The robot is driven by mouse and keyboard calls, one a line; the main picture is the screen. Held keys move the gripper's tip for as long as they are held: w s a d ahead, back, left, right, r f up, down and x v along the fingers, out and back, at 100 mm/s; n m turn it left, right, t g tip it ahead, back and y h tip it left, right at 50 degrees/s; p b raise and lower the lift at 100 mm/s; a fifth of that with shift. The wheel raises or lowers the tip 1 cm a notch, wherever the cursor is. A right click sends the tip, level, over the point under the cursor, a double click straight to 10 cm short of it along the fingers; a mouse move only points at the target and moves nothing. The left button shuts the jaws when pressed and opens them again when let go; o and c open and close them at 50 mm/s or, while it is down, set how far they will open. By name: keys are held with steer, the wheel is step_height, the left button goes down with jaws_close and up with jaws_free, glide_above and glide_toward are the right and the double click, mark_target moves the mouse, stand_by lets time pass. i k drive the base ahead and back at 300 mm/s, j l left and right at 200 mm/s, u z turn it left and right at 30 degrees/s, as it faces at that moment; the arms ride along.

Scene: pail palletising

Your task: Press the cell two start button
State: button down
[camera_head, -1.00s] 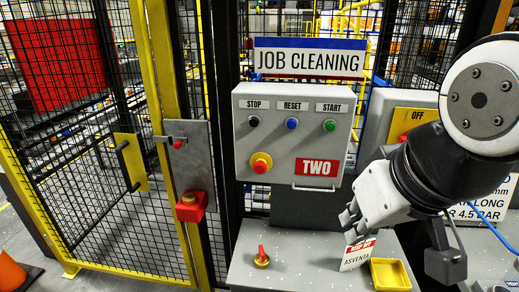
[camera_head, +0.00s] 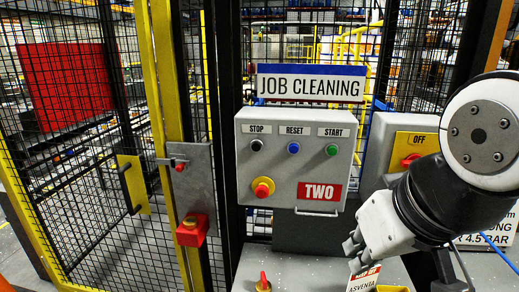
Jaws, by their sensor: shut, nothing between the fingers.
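The grey control box (camera_head: 262,185) marked TWO hangs at the centre of the head view. Its green start button (camera_head: 332,150) sits at the upper right under the START label. The black stop button (camera_head: 256,145) and the blue reset button (camera_head: 293,148) are in the same row to its left. A red emergency knob (camera_head: 263,188) on a yellow base is below. My gripper (camera_head: 352,247) is shut and empty, below and to the right of the box, apart from the start button.
A grey box with a red switch (camera_head: 411,160) marked OFF stands behind my arm. A grey ledge (camera_head: 310,270) below carries a red-handled valve (camera_head: 263,283) and a small sign. Yellow-framed mesh fencing (camera_head: 85,195) with a red latch block (camera_head: 192,230) fills the left.

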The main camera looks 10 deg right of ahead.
mark_target(332, 150)
steer(key=l+u, duration=0.15)
steer(key=u, duration=0.2)
steer(key=k+l+u, duration=0.1)
steer(key=u, duration=0.25)
steer(key=k+l+u, duration=0.1)
steer(key=u, duration=0.25)
steer(key=l, duration=0.1)
